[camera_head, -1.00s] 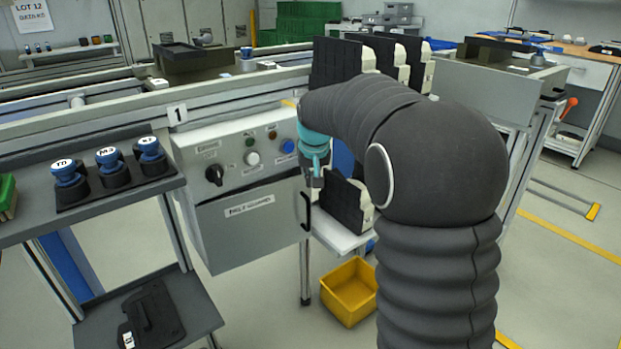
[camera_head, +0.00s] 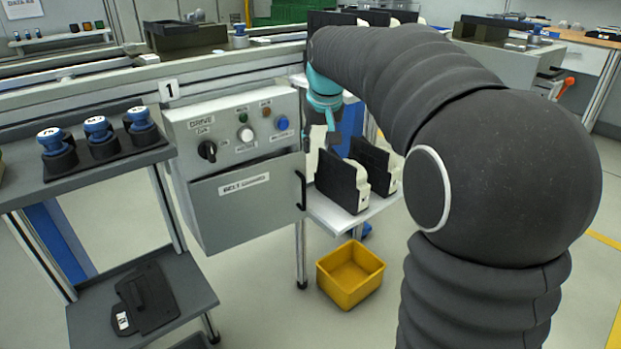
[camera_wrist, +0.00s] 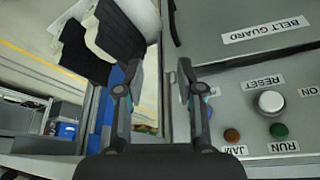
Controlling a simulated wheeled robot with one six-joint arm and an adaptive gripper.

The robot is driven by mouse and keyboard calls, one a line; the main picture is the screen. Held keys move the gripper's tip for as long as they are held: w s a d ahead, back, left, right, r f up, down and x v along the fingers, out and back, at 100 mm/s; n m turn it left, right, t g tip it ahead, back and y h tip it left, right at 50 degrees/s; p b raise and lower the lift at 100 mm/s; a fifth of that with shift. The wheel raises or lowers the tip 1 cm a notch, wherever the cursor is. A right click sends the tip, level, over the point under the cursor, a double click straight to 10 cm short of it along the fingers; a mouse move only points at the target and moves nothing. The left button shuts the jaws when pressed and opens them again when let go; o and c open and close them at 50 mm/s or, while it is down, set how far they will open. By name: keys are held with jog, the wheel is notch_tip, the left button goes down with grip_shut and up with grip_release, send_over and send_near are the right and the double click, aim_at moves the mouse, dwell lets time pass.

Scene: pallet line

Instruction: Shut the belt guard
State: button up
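The belt guard (camera_head: 225,206) is a grey labelled panel below the drive controls, with a dark upright handle (camera_head: 301,190) at its right edge. A dark gap shows along its upper edge, so it does not look flush there. The guard also shows upside down at the top right of the wrist view (camera_wrist: 240,18). My gripper (camera_head: 320,138) is above and slightly right of the handle, apart from it. In the wrist view my gripper (camera_wrist: 155,82) has its two fingers spread with nothing between them. The guard's lower part is out of the wrist view.
The control panel (camera_head: 222,125) has a black knob and several buttons close to my gripper. Black-and-white parts (camera_head: 342,182) stand on a shelf to the right. A yellow bin (camera_head: 350,275) is on the floor below. Blue-topped pieces (camera_head: 97,132) stand on the left bench.

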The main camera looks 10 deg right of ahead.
jog(key=n+b, duration=0.2)
jog(key=b, duration=0.2)
send_near(304, 188)
jog(key=shift+y, duration=0.3)
jog(key=x, duration=0.4)
jog(key=b+x, duration=0.1)
jog(key=x, duration=0.6)
jog(key=shift+w+d+f+b, duration=0.15)
jog(key=shift+d+f+b, duration=0.15)
jog(key=shift+f+b, duration=0.1)
jog(key=shift+c, duration=0.2)
grip_shut()
